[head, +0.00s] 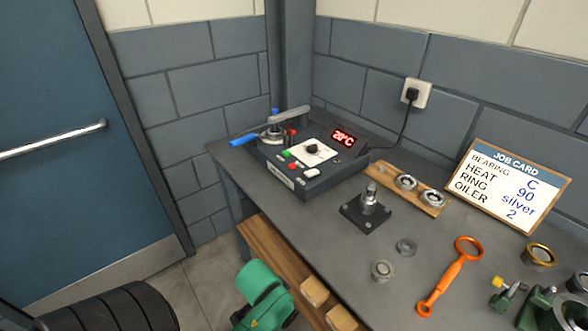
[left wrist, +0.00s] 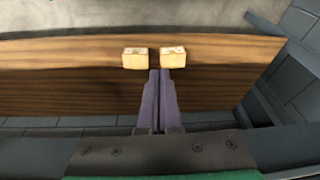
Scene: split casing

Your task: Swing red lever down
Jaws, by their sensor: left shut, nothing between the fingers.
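The grey heater box (head: 315,165) stands at the back of the bench. It carries a grey arm (head: 290,114), a blue handle (head: 243,140) sticking out to the left and a small red upright part (head: 293,136). I cannot tell whether that red part is the red lever; no longer red lever shows. My left gripper (left wrist: 158,75) is shut and empty in the left wrist view. Its fingertips point at a wooden shelf with two small blocks, well away from the heater box. My right gripper is not in view.
Below the bench is the wooden shelf (head: 263,252) with two blocks (head: 314,290). On the bench are a black post stand (head: 366,213), a bearing board (head: 436,206), loose rings, an orange tool (head: 453,275) and a job card (head: 507,186). A blue door (head: 60,100) is left.

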